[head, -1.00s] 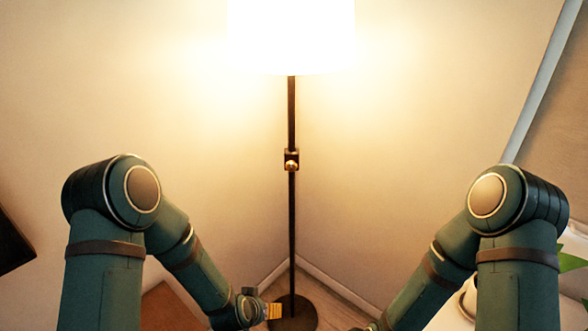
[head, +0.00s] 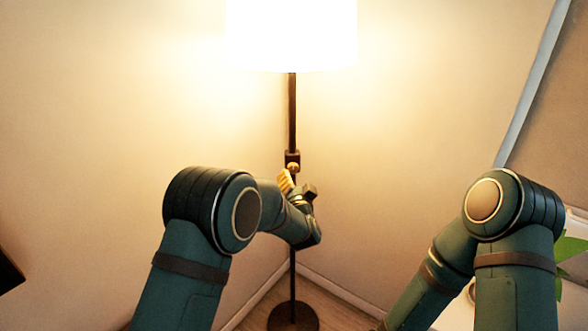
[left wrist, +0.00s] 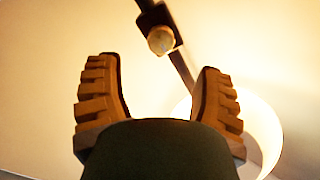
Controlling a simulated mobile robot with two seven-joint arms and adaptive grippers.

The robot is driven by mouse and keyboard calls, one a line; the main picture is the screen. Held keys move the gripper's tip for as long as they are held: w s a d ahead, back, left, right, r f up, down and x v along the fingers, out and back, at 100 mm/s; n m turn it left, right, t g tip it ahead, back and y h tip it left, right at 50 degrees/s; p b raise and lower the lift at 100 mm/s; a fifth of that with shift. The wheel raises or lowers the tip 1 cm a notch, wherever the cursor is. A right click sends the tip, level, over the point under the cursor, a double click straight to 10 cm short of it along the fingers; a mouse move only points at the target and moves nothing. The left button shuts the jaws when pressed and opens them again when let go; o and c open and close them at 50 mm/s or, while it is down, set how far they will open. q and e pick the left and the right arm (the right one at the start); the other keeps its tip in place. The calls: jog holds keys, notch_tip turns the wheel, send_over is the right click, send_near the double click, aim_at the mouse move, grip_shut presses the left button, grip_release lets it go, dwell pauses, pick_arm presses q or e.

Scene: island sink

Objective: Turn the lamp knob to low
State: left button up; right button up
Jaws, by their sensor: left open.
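The floor lamp's white shade (head: 291,36) glows brightly at the top of the head view. Its thin dark pole (head: 292,115) runs down to a round base (head: 293,317). The small brass knob (head: 293,167) sits on a dark block on the pole. My left gripper (head: 297,181) is raised just below the knob in the head view. In the left wrist view its two ridged fingers (left wrist: 158,85) are spread wide and empty, and the knob (left wrist: 161,40) shows beyond them, between their directions. No contact with the knob shows. My right gripper is out of the head view.
Two pale walls meet in a corner behind the lamp, with wooden floor (head: 258,308) below. A green plant (head: 574,255) stands at the right edge, behind my right arm. A dark object (head: 8,270) shows at the left edge.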

aim_at(294, 169)
pick_arm(q)
jog(key=w, duration=0.8)
jog(key=shift+w+a, duration=0.15)
jog(key=shift+a, duration=0.2)
grip_shut()
